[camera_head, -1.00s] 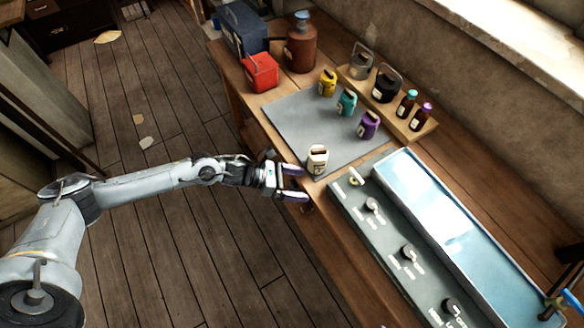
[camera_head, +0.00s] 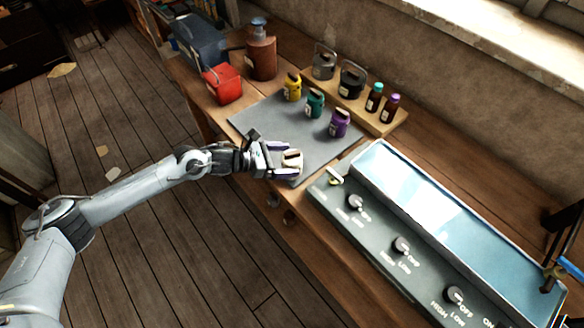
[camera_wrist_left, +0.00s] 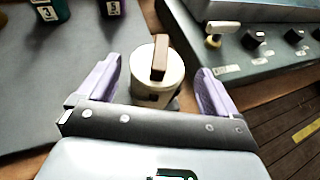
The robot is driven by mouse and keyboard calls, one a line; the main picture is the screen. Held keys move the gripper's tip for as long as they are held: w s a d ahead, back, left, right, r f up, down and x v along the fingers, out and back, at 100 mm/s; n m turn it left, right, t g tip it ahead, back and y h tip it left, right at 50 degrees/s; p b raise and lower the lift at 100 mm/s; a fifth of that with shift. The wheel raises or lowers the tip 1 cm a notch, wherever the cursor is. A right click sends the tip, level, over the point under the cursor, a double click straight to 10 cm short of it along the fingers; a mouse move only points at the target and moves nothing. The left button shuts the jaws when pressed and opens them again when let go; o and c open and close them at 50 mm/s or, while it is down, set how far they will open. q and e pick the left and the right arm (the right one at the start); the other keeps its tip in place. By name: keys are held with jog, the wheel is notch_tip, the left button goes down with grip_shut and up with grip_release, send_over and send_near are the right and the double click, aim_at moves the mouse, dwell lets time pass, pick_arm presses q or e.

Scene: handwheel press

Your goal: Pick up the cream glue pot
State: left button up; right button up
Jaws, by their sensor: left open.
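The cream glue pot (camera_head: 292,160) stands at the near corner of the grey mat (camera_head: 255,117) in the head view. In the left wrist view the pot (camera_wrist_left: 158,82) shows its round cream top and a brown block-shaped handle. My left gripper (camera_head: 290,160) is open, with its purple-padded fingers on either side of the pot. In the left wrist view there is a gap between the pot and the right finger, and a smaller one at the left finger (camera_wrist_left: 160,85). The pot's lower part is partly hidden by the gripper. My right gripper is not in view.
Yellow (camera_head: 292,88), teal (camera_head: 315,103) and purple (camera_head: 339,123) pots stand farther back on the mat. A control panel with knobs (camera_head: 401,245) and a blue-topped tray lies close on the right. A red box (camera_head: 223,85) stands at the back left.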

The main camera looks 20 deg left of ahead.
aim_at(293, 159)
pick_arm(q)
jog(key=shift+x, duration=2.3)
jog(key=shift+a, duration=0.15)
jog(key=shift+w+r, duration=0.1)
jog(key=c, duration=1.3)
